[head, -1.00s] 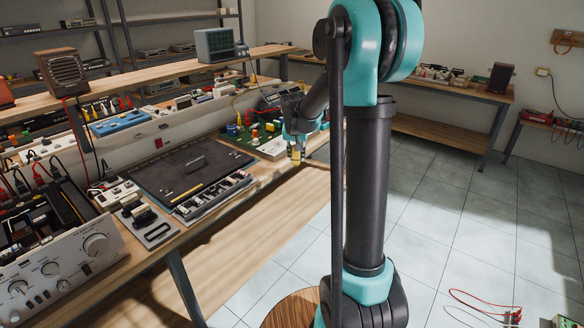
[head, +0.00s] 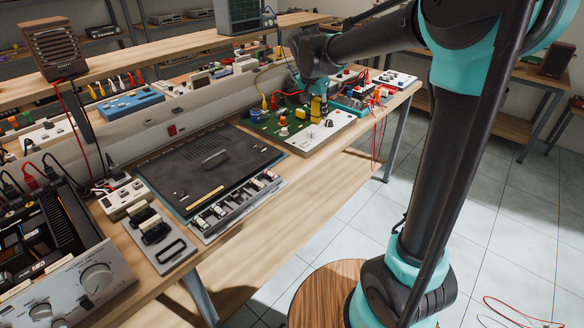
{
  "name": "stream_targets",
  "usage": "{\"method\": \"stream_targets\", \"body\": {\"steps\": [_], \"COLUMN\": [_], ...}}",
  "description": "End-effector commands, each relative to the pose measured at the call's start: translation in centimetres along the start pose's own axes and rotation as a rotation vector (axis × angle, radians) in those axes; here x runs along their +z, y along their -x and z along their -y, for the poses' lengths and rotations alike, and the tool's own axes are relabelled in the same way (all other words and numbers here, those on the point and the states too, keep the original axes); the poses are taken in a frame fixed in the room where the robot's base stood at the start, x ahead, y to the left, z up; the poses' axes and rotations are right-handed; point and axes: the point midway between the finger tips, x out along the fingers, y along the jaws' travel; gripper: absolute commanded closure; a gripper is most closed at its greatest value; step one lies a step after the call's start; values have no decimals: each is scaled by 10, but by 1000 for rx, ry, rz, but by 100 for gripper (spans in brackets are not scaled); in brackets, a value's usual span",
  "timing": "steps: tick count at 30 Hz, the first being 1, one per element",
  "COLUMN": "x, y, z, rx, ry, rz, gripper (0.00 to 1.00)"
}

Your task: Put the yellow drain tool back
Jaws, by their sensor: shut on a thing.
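My gripper (head: 316,88) is at the far part of the workbench, fingers pointing down. It is shut on a small yellow thing, which I take to be the yellow drain tool (head: 316,108). Only its lower part shows beneath the fingers. It is upright over the green circuit board with a white front panel (head: 327,134). I cannot tell whether its lower end touches the board.
Red cables (head: 378,140) hang over the bench edge at right. A shelf (head: 160,58) runs behind. An opened amplifier (head: 75,290) stands front left.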

Motion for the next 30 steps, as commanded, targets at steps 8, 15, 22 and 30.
{"method": "stream_targets", "body": {"steps": [8, 15, 22, 30], "x": [54, 70, 90, 115], "y": [80, 85, 35, -24], "z": [27, 30, 30, 31], "rx": [46, 59, 59, 59], "ry": [-110, -143, -144, -143], "rz": [0, 0, 0, 0], "gripper": [100, 100, 100, 100]}}
